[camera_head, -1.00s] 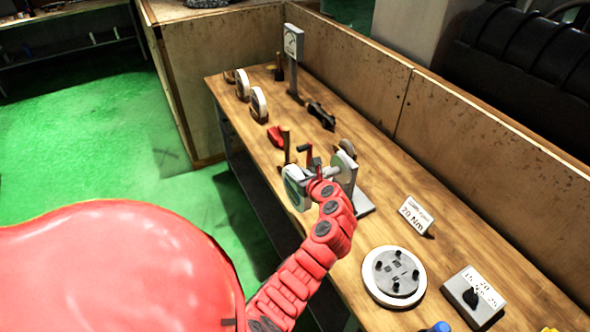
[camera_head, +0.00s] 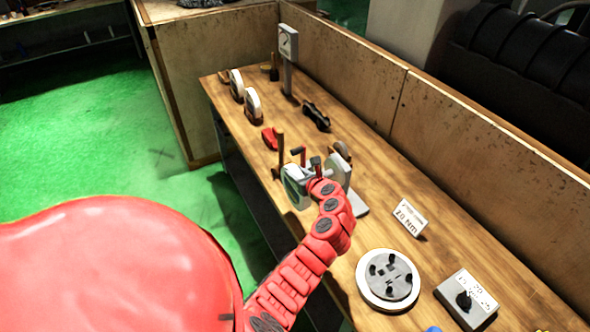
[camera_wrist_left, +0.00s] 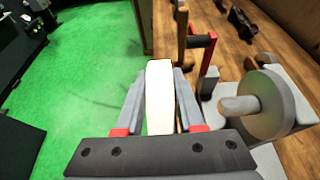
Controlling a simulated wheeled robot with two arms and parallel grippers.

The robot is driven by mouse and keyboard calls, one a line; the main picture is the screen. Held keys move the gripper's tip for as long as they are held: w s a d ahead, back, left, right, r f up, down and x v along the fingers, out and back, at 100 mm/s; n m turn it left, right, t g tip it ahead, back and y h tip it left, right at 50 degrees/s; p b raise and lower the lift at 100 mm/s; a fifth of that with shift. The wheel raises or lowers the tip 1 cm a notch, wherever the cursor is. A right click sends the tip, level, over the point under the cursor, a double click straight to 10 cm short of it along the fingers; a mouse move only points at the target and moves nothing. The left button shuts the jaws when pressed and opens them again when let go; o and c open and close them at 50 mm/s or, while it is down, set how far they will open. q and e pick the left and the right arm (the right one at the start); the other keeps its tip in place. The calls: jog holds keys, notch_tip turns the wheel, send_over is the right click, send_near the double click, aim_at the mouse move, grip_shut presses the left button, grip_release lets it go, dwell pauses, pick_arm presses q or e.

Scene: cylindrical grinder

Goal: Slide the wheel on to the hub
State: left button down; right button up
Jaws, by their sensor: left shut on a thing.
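My left gripper (camera_wrist_left: 160,95) is shut on the wheel (camera_wrist_left: 160,97), which shows edge-on and pale between the two fingers in the left wrist view. In the head view the wheel (camera_head: 295,188) is upright beside the hub stand, partly hidden by my gripper (camera_head: 311,186). The hub (camera_wrist_left: 265,105) is a grey flange with a short shaft pointing left toward the wheel. A gap shows between the shaft tip and the wheel in the left wrist view. The hub's grey disc (camera_head: 339,174) shows just right of my gripper in the head view. My right gripper is not in view.
A red-handled crank (camera_wrist_left: 204,42) and a wooden-handled tool (camera_wrist_left: 182,40) stand close beyond the wheel. Several other wheels (camera_head: 253,104) stand on the bench (camera_head: 370,190). A round chuck (camera_head: 388,280), a 20 Nm sign (camera_head: 409,218) and a switch box (camera_head: 468,299) are nearer.

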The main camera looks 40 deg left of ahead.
pick_arm(q)
jog(key=shift+w+d+r, duration=0.15)
jog(key=shift+w+d, duration=0.1)
jog(key=shift+w, duration=0.25)
jog(key=w+d+b, duration=0.2)
jog(key=w, duration=0.4)
jog(key=shift+w+d, duration=0.15)
jog(key=shift+d, duration=0.05)
dwell(0.6)
jog(key=shift+w+d+b, duration=0.3)
jog(key=shift+w+b, duration=0.35)
jog(key=shift+w, duration=0.05)
jog(key=shift+w+d+b, duration=0.3)
jog(key=shift+w+b, duration=0.35)
dwell(0.5)
jog(key=shift+w+d+b, duration=0.2)
jog(key=shift+w+b, duration=0.35)
jog(key=shift+b, duration=0.2)
jog(key=shift+w+d+b, duration=0.2)
jog(key=shift+w+b, duration=0.3)
jog(key=shift+b, duration=0.2)
jog(key=shift+w+d, duration=0.1)
dwell(0.6)
